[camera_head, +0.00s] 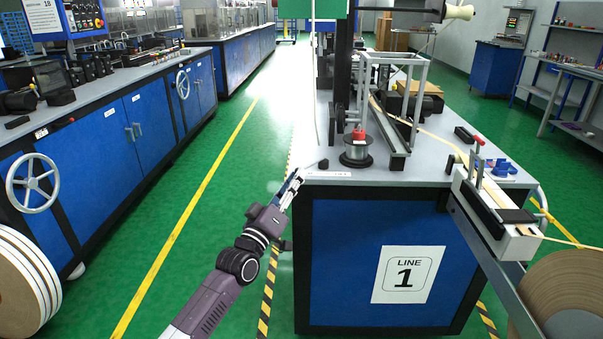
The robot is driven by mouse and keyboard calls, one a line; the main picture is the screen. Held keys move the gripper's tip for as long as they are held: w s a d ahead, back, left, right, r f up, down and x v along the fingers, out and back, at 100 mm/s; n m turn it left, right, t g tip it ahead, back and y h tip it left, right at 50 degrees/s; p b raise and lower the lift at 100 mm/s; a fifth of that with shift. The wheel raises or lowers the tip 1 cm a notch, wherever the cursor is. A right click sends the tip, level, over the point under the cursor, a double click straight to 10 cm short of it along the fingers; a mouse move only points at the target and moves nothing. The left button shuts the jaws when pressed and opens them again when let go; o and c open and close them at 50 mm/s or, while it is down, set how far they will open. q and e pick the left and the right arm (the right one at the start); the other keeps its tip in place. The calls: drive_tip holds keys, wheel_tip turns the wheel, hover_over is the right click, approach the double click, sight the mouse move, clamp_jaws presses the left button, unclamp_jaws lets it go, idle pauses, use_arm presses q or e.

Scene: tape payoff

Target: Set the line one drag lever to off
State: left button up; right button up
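The line 1 bench (345,215) has a blue front and a "LINE 1" sign (408,274). A small dark knob (322,163) stands at the bench top's near left corner, beside a pale label strip (328,174) too small to read. A red-tipped lever (478,141) stands at the right, by the tape guide unit (497,205). I cannot tell for certain which is the drag lever. My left gripper (293,184) is beside the bench's left corner, just left of and below the dark knob, with a gap between them. Its finger opening is unclear. My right gripper is out of view.
A spool with a red top (357,147) and a metal frame (395,95) stand on the bench. A large tape roll (570,290) is at lower right. A blue cabinet row with handwheels (33,183) lines the left. The green aisle between (190,250) is clear.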

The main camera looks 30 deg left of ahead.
sight(311, 165)
use_arm(q)
drive_tip(key=shift+x, duration=2.05)
drive_tip(key=shift+f, duration=0.1)
drive_tip(key=shift+c, duration=0.3)
clamp_jaws()
